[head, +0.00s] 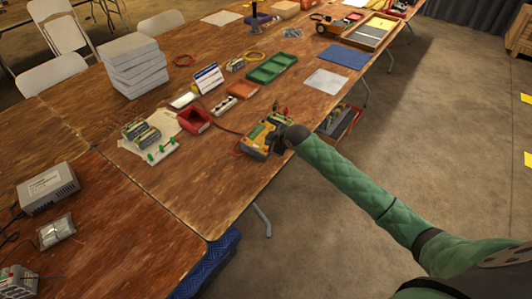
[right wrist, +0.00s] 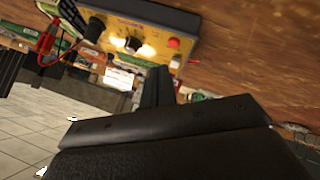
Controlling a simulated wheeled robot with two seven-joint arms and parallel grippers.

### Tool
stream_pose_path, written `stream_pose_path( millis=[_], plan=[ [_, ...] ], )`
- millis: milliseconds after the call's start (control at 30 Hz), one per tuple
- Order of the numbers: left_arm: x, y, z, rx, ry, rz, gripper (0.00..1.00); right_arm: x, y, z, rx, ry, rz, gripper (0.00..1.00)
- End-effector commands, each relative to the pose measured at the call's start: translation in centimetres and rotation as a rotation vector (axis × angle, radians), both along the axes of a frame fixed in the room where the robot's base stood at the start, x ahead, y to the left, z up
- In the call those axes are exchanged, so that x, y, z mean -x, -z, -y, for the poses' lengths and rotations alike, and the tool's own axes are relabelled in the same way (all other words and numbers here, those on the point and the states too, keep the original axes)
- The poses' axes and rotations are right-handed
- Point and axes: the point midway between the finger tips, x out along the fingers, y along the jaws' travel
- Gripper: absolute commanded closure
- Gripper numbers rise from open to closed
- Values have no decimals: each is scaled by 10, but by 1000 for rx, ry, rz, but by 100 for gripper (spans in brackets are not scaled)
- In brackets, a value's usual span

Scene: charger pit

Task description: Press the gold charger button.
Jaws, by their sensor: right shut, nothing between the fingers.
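I cannot tell for sure which control is the gold button. My right gripper (head: 280,141) is shut and empty at the charger's right side. In the right wrist view its dark fingers (right wrist: 157,88) reach up to the panel's lower edge; contact cannot be told. My left gripper is out of view.
A red bin (head: 194,122) and a board with cells and green knobs (head: 148,142) lie left of the charger. Red leads (right wrist: 45,42) run at the charger's side. A green tray (head: 270,68) lies farther back.

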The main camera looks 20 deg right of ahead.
Motion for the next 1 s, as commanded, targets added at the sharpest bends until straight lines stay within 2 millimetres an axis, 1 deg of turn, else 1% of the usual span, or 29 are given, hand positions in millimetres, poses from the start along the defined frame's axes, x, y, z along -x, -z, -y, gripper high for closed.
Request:
stream_pose_path(
  millis=[33, 100, 267, 1000],
  plan=[
    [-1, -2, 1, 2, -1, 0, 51, -1, 6, -1, 0, 0, 0, 100],
    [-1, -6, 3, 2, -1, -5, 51, -2, 10, -1, 0, 0, 0, 100],
    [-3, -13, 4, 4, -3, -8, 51, -2, 16, -2, 0, 0, 0, 100],
    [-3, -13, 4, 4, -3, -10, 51, -3, 16, -2, 0, 0, 0, 100]
  ],
)
